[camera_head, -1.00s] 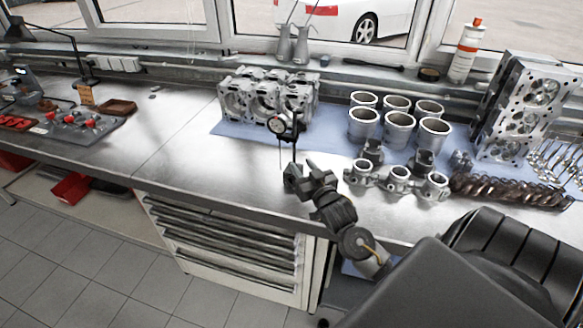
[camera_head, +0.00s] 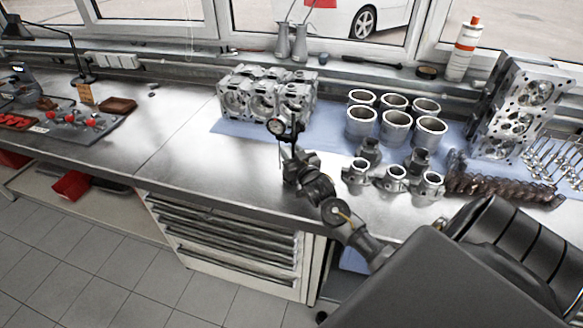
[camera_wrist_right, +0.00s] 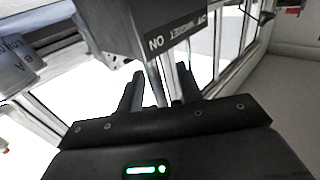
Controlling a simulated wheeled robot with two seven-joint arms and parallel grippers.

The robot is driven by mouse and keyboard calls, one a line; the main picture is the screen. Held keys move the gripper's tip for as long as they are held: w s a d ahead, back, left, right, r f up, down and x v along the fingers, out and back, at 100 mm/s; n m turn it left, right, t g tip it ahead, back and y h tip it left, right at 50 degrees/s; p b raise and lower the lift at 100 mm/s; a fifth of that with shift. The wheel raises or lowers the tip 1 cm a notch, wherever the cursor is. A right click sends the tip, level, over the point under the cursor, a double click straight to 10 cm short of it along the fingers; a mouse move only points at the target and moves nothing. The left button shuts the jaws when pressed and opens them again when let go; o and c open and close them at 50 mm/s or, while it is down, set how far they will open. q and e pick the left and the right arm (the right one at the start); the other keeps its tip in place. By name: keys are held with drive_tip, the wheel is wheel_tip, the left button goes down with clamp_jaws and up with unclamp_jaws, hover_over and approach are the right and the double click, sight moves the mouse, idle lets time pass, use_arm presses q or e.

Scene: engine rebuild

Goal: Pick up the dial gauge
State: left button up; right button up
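The dial gauge (camera_head: 276,127) has a round white face and a dark stand, and stands on the bench in front of the engine block. My right gripper (camera_head: 287,165) is at the stand's lower part in the head view and partly hides it. In the right wrist view, a dark block marked "MAGNET" and "ON" (camera_wrist_right: 160,28) fills the top middle. A silver post runs down from it between the fingers of my right gripper (camera_wrist_right: 160,88). The fingers look apart, one on each side of the post; contact is unclear. My left gripper is not in view.
The engine block (camera_head: 265,92) stands behind the gauge on a blue mat (camera_head: 231,128). Several cylinder liners (camera_head: 396,125), pistons (camera_head: 394,179) and a cylinder head (camera_head: 512,112) lie to the right. The bench left of the gauge (camera_head: 190,150) is clear.

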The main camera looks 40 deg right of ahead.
sight(280, 135)
clamp_jaws()
drive_tip(key=shift+r, duration=0.15)
idle(0.4)
drive_tip(key=shift+d+r+b, duration=0.1)
drive_tip(key=shift+r+b, duration=0.4)
drive_tip(key=shift+r, duration=0.3)
drive_tip(key=a+r, duration=0.1)
drive_tip(key=r, duration=0.1)
drive_tip(key=a+r+b, duration=0.1)
drive_tip(key=a+r, duration=0.1)
drive_tip(key=a+r+b, duration=0.1)
drive_tip(key=r, duration=0.1)
drive_tip(key=shift+s+a+r, duration=0.2)
drive_tip(key=shift+s+r, duration=0.05)
drive_tip(key=shift+s, duration=0.1)
drive_tip(key=s+a+r+b, duration=0.1)
drive_tip(key=s+a+r, duration=0.1)
drive_tip(key=a+r, duration=0.3)
drive_tip(key=shift+a, duration=2.25)
